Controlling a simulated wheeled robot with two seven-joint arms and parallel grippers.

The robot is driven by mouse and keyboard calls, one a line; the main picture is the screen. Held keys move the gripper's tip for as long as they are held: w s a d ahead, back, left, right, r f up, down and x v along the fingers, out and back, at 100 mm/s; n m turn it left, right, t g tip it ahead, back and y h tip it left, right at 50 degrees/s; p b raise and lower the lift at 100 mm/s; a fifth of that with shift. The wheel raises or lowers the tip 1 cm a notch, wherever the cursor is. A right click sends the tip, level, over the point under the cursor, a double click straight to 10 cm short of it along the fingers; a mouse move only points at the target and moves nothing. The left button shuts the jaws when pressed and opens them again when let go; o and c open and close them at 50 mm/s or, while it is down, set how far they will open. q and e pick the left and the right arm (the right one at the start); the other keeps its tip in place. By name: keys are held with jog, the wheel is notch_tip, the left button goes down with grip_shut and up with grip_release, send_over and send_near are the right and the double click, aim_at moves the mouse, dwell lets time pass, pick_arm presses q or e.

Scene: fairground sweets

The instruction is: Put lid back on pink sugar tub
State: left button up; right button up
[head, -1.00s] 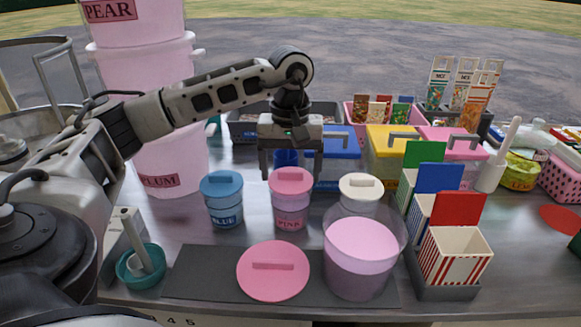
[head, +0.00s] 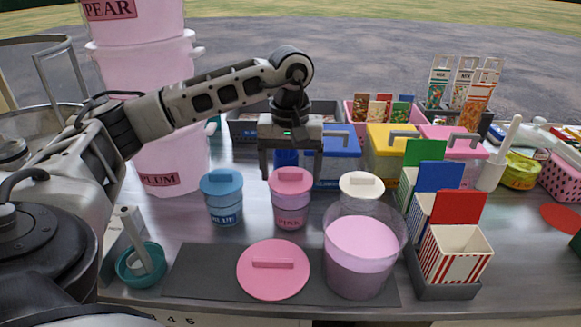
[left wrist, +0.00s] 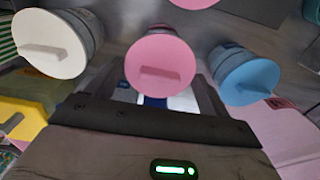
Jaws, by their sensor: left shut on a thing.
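The pink sugar tub (head: 291,212) stands on the counter, labelled PINK. Its round pink lid (head: 291,187), with a bar handle, sits level on its top; I cannot tell whether it is pressed fully down. In the left wrist view the lid (left wrist: 150,50) lies centred ahead of the gripper. A larger pink lid (head: 273,282) lies on the dark mat (head: 200,272), beside a large clear tub (head: 358,282) of pink contents. My right gripper is not in view.
A blue-lidded tub (head: 222,210) stands left of the pink one, a cream-lidded tub (head: 361,186) right, behind the clear tub. Striped boxes (head: 455,258) stand at the right. Coloured bins (head: 390,168) line the back. A teal bowl (head: 133,272) is at front left.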

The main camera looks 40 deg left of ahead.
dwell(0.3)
pick_arm(q)
jog(key=o, duration=0.9)
jog(key=shift+r, duration=0.15)
jog(key=shift+r+p, duration=2.8)
jog(key=shift+r, duration=0.55)
jog(key=shift+c, duration=0.3)
grip_shut()
